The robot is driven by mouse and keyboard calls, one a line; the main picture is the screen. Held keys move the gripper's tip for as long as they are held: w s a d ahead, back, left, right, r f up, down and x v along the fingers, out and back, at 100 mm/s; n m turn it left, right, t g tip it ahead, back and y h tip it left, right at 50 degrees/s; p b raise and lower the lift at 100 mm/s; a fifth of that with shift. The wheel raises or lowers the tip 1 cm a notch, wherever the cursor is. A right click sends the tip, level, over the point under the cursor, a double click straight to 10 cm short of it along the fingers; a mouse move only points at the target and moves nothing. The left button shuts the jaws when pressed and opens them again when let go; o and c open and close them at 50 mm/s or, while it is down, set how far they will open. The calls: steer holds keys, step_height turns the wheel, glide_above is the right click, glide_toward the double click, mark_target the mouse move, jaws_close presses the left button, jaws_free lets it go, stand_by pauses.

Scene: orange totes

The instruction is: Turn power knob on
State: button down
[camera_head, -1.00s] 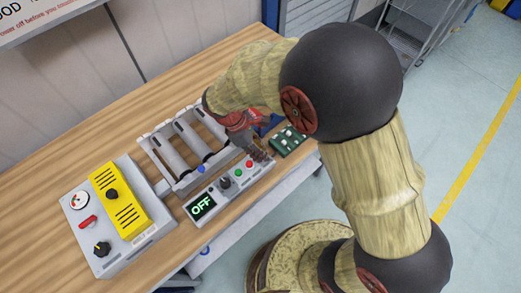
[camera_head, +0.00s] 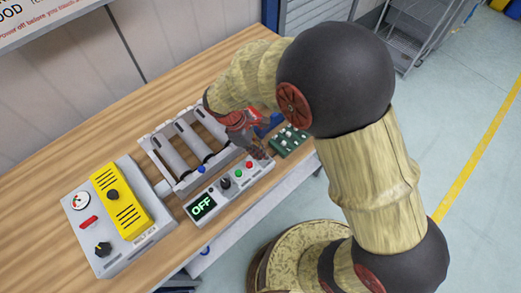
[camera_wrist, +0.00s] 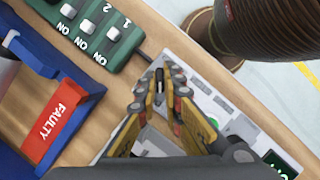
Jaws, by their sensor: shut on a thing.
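The control panel (camera_head: 200,219) is a narrow light-grey box at the front edge of the wooden table. Its display (camera_head: 202,207) reads OFF in green. It carries a black knob (camera_head: 225,183), a green button (camera_head: 238,174) and a red button (camera_head: 249,164). My gripper (camera_head: 258,152) points down at the panel's far right end and covers that part in the head view. In the wrist view, my gripper (camera_wrist: 159,88) is shut on a small dark knob (camera_wrist: 159,80) between its fingertips. This seems to be the power knob; the knob's turn angle is hard to tell.
A green switch board (camera_head: 289,140) lies right of my gripper. A blue bin (camera_wrist: 85,98) with a red FAULTY label is close by. A grey box with a yellow cover (camera_head: 120,199) is at left.

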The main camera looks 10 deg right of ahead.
steer(key=m+p, duration=0.2)
steer(key=m+g+p, duration=0.1)
steer(key=m, duration=0.2)
steer(key=shift+w+d+r+g+y+p, duration=0.1)
steer(key=shift+w+r+g+y+p, duration=0.05)
steer(key=shift+g+y+p, duration=0.2)
steer(key=m+y+p, duration=0.1)
steer(key=m, duration=0.1)
steer(key=m+g+y+p, duration=0.1)
steer(key=m+p, duration=0.1)
steer(key=m, duration=0.1)
steer(key=shift+w+d, duration=0.1)
steer(key=m+y+p, duration=0.1)
steer(key=m, duration=0.2)
steer(key=shift+d+m+g, duration=0.1)
steer(key=shift+m+g, duration=0.15)
steer(key=shift+m, duration=0.15)
steer(key=shift+m+y+p, duration=0.75)
steer(key=shift+m, duration=1.05)
steer(key=c, duration=1.9)
jaws_free()
